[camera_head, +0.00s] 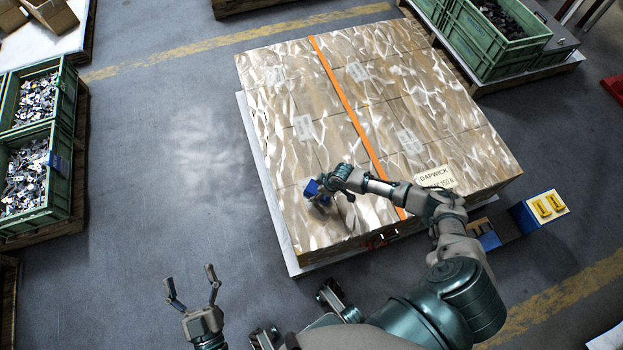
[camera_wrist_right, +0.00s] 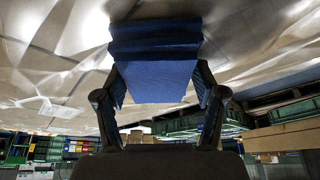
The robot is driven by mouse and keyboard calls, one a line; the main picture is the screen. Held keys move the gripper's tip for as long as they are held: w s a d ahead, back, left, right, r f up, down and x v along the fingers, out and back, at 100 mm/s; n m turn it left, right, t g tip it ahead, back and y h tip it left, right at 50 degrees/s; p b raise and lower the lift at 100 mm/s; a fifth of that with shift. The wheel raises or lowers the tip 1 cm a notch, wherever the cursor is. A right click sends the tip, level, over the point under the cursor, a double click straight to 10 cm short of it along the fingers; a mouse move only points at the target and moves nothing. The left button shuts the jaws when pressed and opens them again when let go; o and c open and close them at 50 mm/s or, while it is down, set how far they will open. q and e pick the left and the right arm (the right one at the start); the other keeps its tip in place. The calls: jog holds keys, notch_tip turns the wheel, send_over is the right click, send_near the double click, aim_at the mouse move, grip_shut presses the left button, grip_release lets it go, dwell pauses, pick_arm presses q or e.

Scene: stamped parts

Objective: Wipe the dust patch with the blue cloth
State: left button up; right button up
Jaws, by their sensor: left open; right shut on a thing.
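My right gripper (camera_head: 325,194) is shut on the blue cloth (camera_head: 312,187) over the near left part of the wrapped box stack (camera_head: 440,90). In the right wrist view the folded cloth (camera_wrist_right: 155,62) sits between both fingers, close to or against the wrapped surface; I cannot tell if it touches. A faint greyish area surrounds the cloth, but glossy streaks keep me from telling the dust patch there. My left gripper (camera_head: 192,285) is open and empty over the floor, left of the stack and apart from it.
An orange strap (camera_head: 345,103) and a label (camera_head: 436,177) mark the stack, which stands on a pale pallet (camera_head: 262,165). Green crates of parts (camera_head: 32,180) stand at left, more green crates (camera_head: 490,40) at upper right. A pale smudge (camera_head: 205,150) lies on open floor.

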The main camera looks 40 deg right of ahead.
jog(key=shift+r+p, duration=0.35)
jog(key=shift+r, duration=0.5)
jog(key=shift+s+r, duration=0.1)
jog(key=shift+r, duration=0.2)
jog(key=shift+a+r+p, duration=0.2)
jog(key=shift+r+p, duration=0.25)
jog(key=shift+p, duration=0.2)
jog(key=shift+d+r+p, duration=0.25)
jog(key=shift+r+p, duration=0.4)
jog(key=shift+r, duration=0.05)
jog(key=shift+a+r+p, duration=0.2)
jog(key=shift+r+p, duration=0.45)
jog(key=shift+r, duration=0.1)
jog(key=shift+d+r+p, duration=0.15)
jog(key=shift+r+p, duration=0.7)
jog(key=shift+r, duration=0.05)
pick_arm(q)
jog(key=s+a+f+g+y, duration=0.1)
jog(key=s+f+g, duration=0.3)
jog(key=f+g, duration=0.2)
jog(key=s+a+f+g+y, duration=0.2)
jog(key=s+f+g, duration=0.3)
jog(key=f+g, duration=0.2)
jog(key=shift+s+a+f+y, duration=0.15)
jog(key=shift+a+f+y, duration=0.15)
jog(key=shift+f, duration=0.2)
